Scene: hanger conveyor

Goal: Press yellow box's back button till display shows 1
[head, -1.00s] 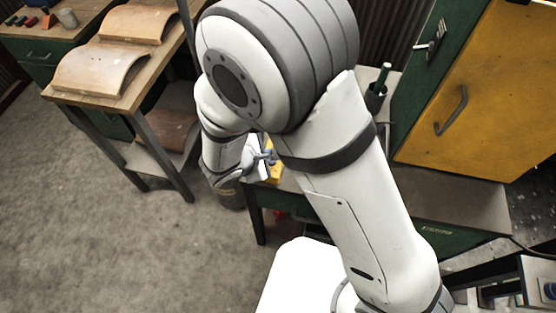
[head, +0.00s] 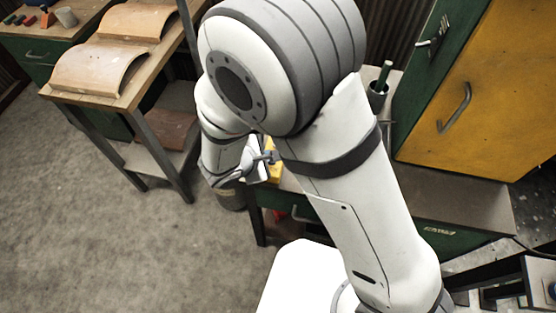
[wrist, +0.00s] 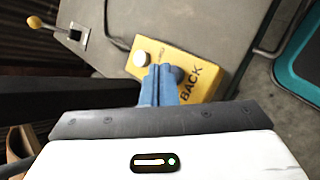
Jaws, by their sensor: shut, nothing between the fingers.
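The yellow box (wrist: 205,58) sits on a grey bench top in the wrist view. It bears the word BACK near its lower right edge. A round pale button (wrist: 141,58) stands on its left part. A darker rounded knob beside the BACK label is partly covered by my fingers. My gripper (wrist: 165,70) is shut and empty, its blue fingertips over the box beside that knob. I cannot tell whether they touch it. In the head view the yellow box (head: 276,173) is mostly hidden behind my arm, next to my gripper (head: 271,157). No display reading is visible.
A lever with a yellow knob (wrist: 36,23) stands at the upper left in the wrist view. A yellow cabinet door (head: 490,90) and a cup with a green-handled tool (head: 377,92) are right of my arm. A table with curved wooden pieces (head: 100,68) is at left.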

